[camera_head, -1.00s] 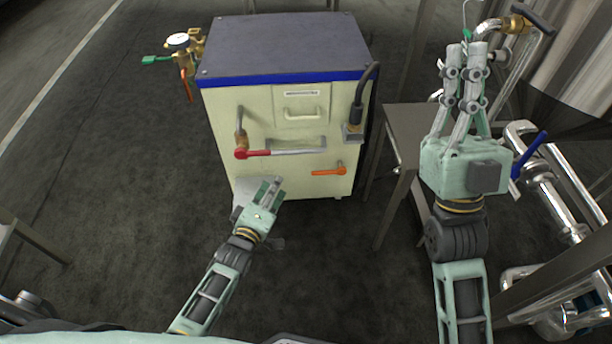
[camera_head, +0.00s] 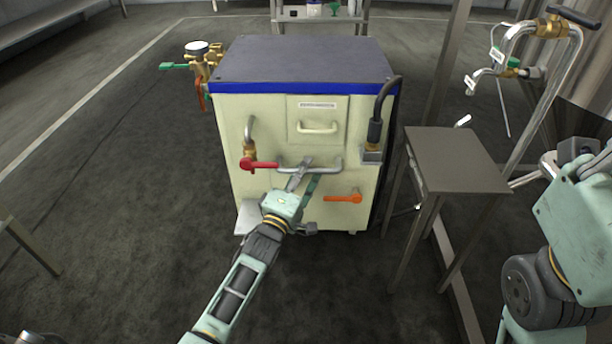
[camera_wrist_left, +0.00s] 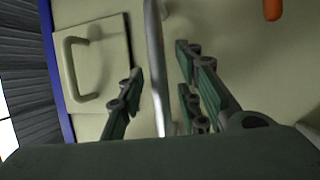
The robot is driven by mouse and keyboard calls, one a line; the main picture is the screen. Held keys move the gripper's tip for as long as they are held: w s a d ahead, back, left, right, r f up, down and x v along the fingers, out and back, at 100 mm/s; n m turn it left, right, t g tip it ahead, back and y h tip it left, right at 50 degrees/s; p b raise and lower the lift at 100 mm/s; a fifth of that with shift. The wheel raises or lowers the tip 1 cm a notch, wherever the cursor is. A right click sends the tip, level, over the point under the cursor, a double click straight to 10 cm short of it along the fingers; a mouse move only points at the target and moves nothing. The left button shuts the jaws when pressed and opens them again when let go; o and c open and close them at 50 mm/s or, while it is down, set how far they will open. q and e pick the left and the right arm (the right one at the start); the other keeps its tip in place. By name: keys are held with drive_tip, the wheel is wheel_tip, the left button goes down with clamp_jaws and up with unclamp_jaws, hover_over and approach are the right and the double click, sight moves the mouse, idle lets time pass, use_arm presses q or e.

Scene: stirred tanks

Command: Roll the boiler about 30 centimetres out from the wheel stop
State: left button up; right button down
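The boiler (camera_head: 250,126) is a cream cabinet with a blue band and dark grey top, upright on the floor ahead. A silver bar handle (camera_head: 331,166) crosses its front; it runs upright in the left wrist view (camera_wrist_left: 156,60). My left gripper (camera_head: 302,177) is at this handle. In the wrist view its fingers (camera_wrist_left: 158,92) are apart, one side on each side of the bar, with gaps showing. I cannot make out the wheel stop.
A red-handled valve (camera_head: 260,165) and an orange lever (camera_head: 342,198) flank the bar. A brass valve with gauge (camera_head: 200,62) sticks out on the left. A small grey table (camera_head: 455,160) stands close on the right. The floor in front and left is open.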

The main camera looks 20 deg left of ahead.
use_arm(q)
drive_tip(key=shift+w, duration=0.3)
drive_tip(key=shift+r, duration=0.1)
clamp_jaws()
idle(0.4)
